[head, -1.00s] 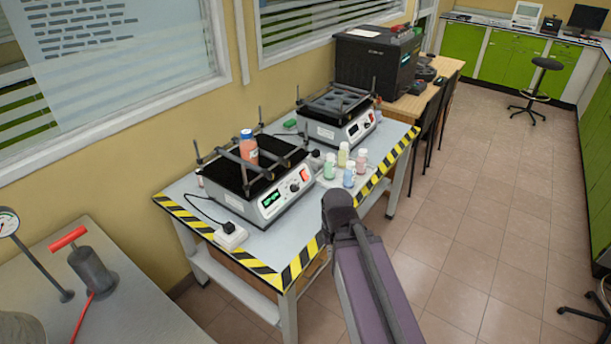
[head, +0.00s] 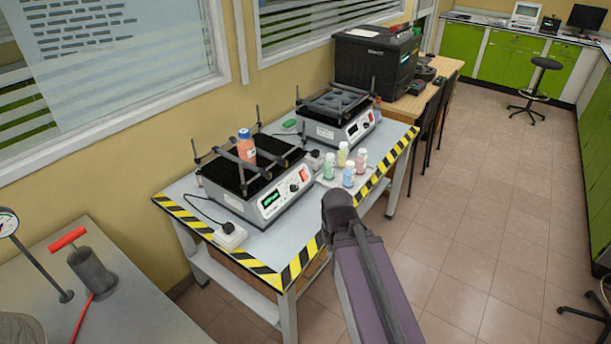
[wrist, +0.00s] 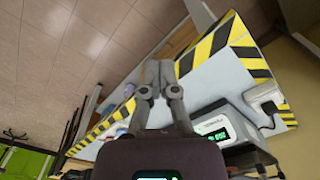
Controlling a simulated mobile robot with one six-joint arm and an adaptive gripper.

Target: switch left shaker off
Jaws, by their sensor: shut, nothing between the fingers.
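The left shaker (head: 258,213) stands on the table with its green display (head: 271,198) lit and a red switch (head: 304,174) at the right of its front panel, beside a round knob (head: 294,188). An orange bottle (head: 246,150) stands on its black platform between the bars. In the wrist view the left shaker's lit front (wrist: 212,131) is at the lower right, partly behind my gripper. My gripper (wrist: 159,68) is shut and empty, pointing over the striped table edge, apart from the shaker. In the head view my arm hides the gripper.
A second shaker (head: 338,130) stands behind, to the right. Several small coloured bottles (head: 348,175) stand on a tray near the table's right edge. A power socket (head: 230,236) with a plug lies in front of the left shaker.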

